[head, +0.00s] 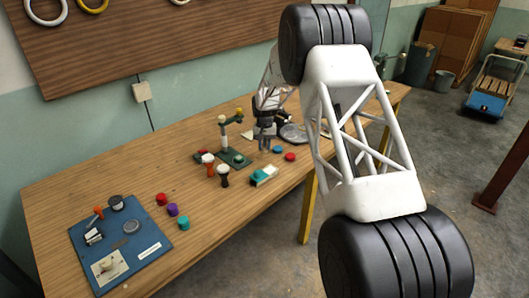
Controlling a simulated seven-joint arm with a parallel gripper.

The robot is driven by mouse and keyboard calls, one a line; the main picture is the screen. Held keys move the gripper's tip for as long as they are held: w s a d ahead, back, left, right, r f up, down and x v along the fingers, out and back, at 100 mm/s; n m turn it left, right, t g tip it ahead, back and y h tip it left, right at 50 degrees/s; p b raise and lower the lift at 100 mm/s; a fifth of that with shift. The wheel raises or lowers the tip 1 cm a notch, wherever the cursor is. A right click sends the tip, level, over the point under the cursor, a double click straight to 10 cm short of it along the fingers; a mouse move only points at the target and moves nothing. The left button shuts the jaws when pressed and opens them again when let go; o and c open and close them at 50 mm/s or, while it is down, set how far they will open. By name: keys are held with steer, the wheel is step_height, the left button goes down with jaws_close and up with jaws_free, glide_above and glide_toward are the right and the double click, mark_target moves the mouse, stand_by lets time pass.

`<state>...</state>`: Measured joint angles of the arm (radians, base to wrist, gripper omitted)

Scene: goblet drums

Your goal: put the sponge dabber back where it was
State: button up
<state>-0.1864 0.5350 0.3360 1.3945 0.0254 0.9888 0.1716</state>
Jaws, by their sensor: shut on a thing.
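My gripper (265,147) is small and dark in the head view, low over the middle of the wooden table. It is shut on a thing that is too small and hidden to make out. I cannot tell whether it is the sponge dabber. A green stand (236,159) with a pale post and a green arm stands just left of my gripper. Two small goblet drums, one orange (208,169) and one black (223,179), stand in front of the stand.
A teal and white block (264,176) and red (290,157) and blue (277,150) lids lie near my gripper. Bare tabletop (120,170) lies behind.

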mark_target(265, 147)
steer(key=shift+f, duration=1.75)
steer(key=shift+f, duration=0.1)
steer(key=o, duration=0.9)
steer(key=r, duration=0.4)
steer(key=w+r, duration=0.1)
steer(key=r, duration=0.7)
steer(key=shift+w+r, duration=0.1)
steer(key=shift+w, duration=0.1)
